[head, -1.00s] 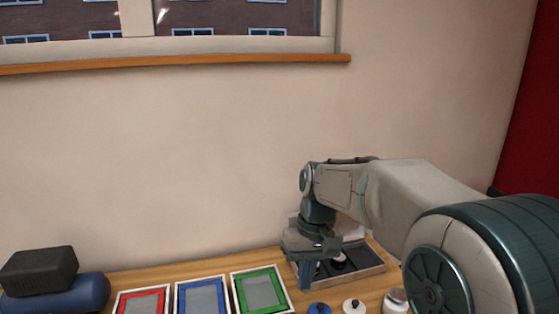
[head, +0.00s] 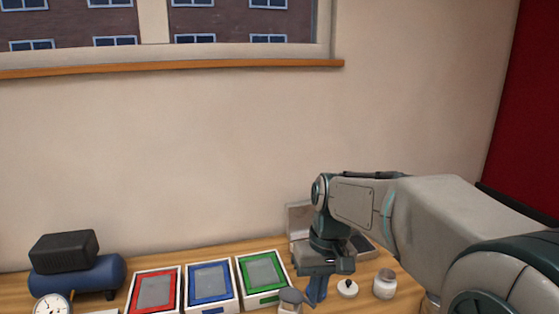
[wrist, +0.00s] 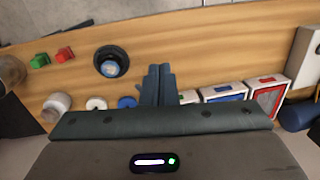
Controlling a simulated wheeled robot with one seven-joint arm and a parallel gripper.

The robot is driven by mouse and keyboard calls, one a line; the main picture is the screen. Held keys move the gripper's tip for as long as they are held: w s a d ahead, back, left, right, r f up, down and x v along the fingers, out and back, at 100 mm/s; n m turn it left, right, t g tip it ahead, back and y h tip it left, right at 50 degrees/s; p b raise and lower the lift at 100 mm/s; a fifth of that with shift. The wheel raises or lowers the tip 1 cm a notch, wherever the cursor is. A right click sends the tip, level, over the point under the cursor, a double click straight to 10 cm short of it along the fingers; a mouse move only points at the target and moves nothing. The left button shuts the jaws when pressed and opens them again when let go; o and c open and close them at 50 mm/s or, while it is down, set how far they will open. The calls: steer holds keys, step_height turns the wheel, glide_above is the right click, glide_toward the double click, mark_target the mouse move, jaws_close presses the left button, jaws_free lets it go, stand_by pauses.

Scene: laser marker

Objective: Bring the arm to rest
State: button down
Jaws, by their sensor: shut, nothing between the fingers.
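My arm reaches in from the right in the head view, over the wooden table (head: 205,262). My gripper (head: 314,303) points down at the table, in front of a grey open case (head: 300,217). In the wrist view my gripper (wrist: 158,72) shows its two dark fingers together, with nothing between them. The fingers look clear of the objects around them. How high the tips are above the table is hard to tell.
Red (head: 155,272), blue (head: 210,265) and green (head: 262,256) framed trays stand left of my gripper. A white knobbed disc (head: 347,292) and a jar (head: 384,284) are right of it. The wrist view shows green (wrist: 39,61) and red (wrist: 65,54) blocks and a dark round holder (wrist: 111,62).

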steer(key=s+d+f+m+t, duration=0.1)
steer(key=s+d+t, duration=0.1)
steer(key=s, duration=0.4)
steer(key=s+d+f+m+t+h, duration=0.1)
steer(key=s+d+f+t, duration=0.1)
steer(key=s+d, duration=0.3)
steer(key=shift+s+d+m, duration=0.3)
steer(key=shift+s, duration=0.85)
